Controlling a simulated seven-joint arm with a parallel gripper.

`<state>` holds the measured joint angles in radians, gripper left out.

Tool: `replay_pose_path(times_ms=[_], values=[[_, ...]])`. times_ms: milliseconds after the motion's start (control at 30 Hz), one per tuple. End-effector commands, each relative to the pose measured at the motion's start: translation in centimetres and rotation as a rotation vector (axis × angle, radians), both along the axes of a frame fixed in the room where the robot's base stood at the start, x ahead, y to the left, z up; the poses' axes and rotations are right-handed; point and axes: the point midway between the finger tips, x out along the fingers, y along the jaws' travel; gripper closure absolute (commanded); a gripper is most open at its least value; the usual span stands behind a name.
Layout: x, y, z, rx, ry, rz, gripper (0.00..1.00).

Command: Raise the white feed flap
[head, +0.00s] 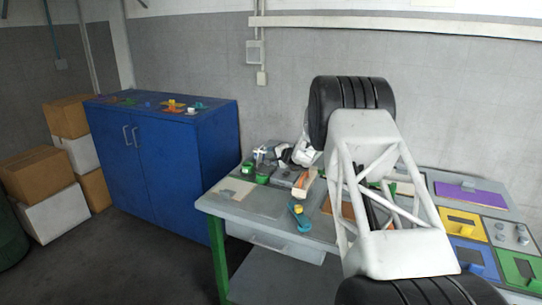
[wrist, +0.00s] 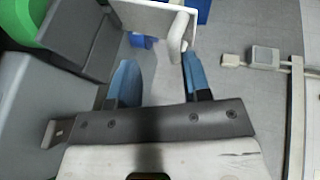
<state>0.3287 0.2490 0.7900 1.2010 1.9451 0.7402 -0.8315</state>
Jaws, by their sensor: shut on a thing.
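The white feed flap (wrist: 147,15) is a pale panel at the top of the wrist view, with a rounded white handle (wrist: 178,34) pointing down from its right end. My gripper (wrist: 160,62) has blue fingers on either side of the handle and is shut on it. The handle lies against the right finger; contact at the left finger is hard to make out. In the head view my gripper (head: 284,157) is at the workbench's far left part, among small grey and green machine parts. The flap is too small and covered there to tell apart.
Grey blocks (wrist: 85,45) and a green round part (wrist: 22,20) stand close left of my fingers. A blue-and-yellow tool (head: 299,215) lies on the grey workbench (head: 240,200). Coloured panels (head: 468,256) fill its right end. A blue cabinet (head: 165,150) stands left.

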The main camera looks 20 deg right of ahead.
Motion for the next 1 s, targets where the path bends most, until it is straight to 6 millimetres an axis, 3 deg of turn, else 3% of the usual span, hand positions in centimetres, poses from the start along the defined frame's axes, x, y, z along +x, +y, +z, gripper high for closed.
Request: replay_pose_path(times_ms=[500,1000], values=[[-4.6,-1.9,1.4,0.0,0.0,-0.002,0.62],[-5.7,-2.3,1.6,0.0,0.001,-0.001,0.62]])
